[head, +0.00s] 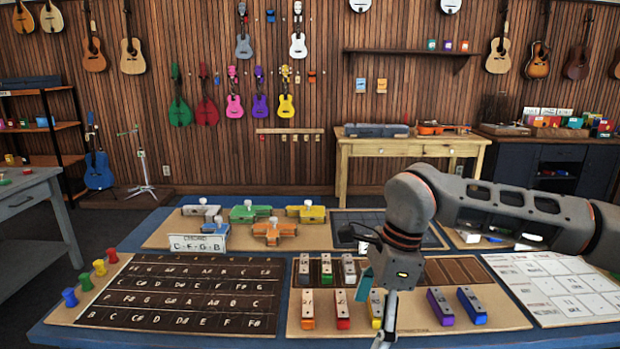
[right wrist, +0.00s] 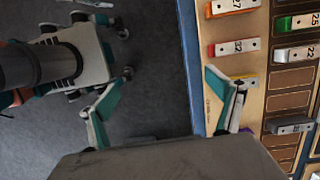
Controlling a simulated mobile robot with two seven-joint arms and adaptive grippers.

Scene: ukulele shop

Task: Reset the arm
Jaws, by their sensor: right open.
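My right arm comes in from the right in the head view and bends down over the front of the blue-edged table (head: 40,335). Its gripper (head: 376,312) hangs at the front, by the yellow-ended chime bar (head: 376,300). In the right wrist view the right gripper (right wrist: 160,88) is open, with its two teal-and-grey fingers wide apart and nothing between them. Its left finger is over the dark floor and its right finger is over the edge of the wooden tray (right wrist: 255,100). My left arm and gripper are not in view.
The tray holds red, orange, purple and blue bars (head: 472,305). A dark note board (head: 180,295) with coloured pegs lies left, a white grid sheet (head: 565,285) right. Coloured clamp-like pieces (head: 274,232) and a chord card (head: 198,242) stand behind. Floor in front is clear.

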